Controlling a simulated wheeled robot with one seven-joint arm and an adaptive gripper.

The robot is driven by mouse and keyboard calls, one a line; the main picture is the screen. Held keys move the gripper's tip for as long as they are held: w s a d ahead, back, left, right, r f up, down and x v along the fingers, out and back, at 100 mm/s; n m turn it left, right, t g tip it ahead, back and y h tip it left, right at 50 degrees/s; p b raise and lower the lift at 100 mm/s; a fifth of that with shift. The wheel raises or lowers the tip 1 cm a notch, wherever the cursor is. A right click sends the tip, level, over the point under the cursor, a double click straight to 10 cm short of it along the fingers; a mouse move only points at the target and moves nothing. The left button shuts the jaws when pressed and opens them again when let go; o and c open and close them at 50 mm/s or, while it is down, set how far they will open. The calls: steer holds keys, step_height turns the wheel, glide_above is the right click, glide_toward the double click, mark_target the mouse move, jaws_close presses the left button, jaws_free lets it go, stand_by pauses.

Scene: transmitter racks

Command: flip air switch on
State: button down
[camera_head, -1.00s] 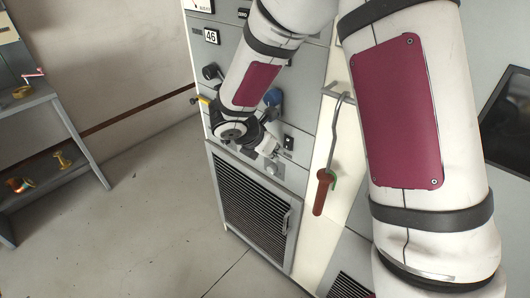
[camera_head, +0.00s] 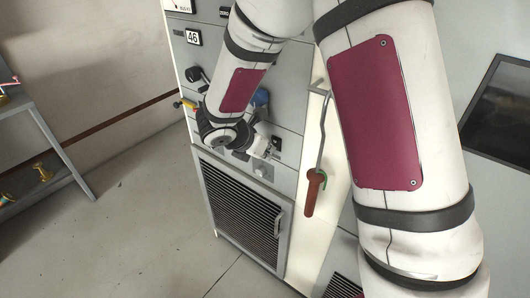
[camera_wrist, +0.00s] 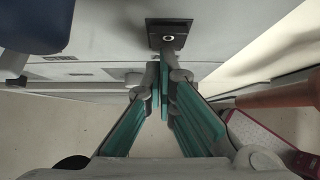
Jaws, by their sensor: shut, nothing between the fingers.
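A small black switch plate (camera_wrist: 168,34) with a pale round-ended lever sits on the grey cabinet front, at the top centre of the wrist view. I take it to be the air switch; it also shows as a small dark block (camera_head: 276,145) in the head view. Whether the lever is on or off cannot be told. My gripper (camera_wrist: 163,72) is shut and empty, its teal-padded fingers meeting just below the plate. In the head view my gripper (camera_head: 262,148) is beside the switch, on its left. Contact with the lever cannot be told.
A blue knob (camera_head: 260,98) and a black knob (camera_head: 194,74) stick out of the cabinet. A red-handled hanging lever (camera_head: 314,190) is to the right. A louvred vent (camera_head: 240,210) lies below. A grey shelf (camera_head: 40,120) stands far left, with open floor between.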

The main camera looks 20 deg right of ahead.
steer(key=shift+r+p, duration=0.5)
steer(key=shift+r, duration=0.35)
steer(key=s+a+f+v, duration=0.1)
steer(key=v, duration=1.2)
steer(key=shift+f+p, duration=0.2)
steer(key=shift+p, duration=0.1)
steer(key=shift+w, duration=0.1)
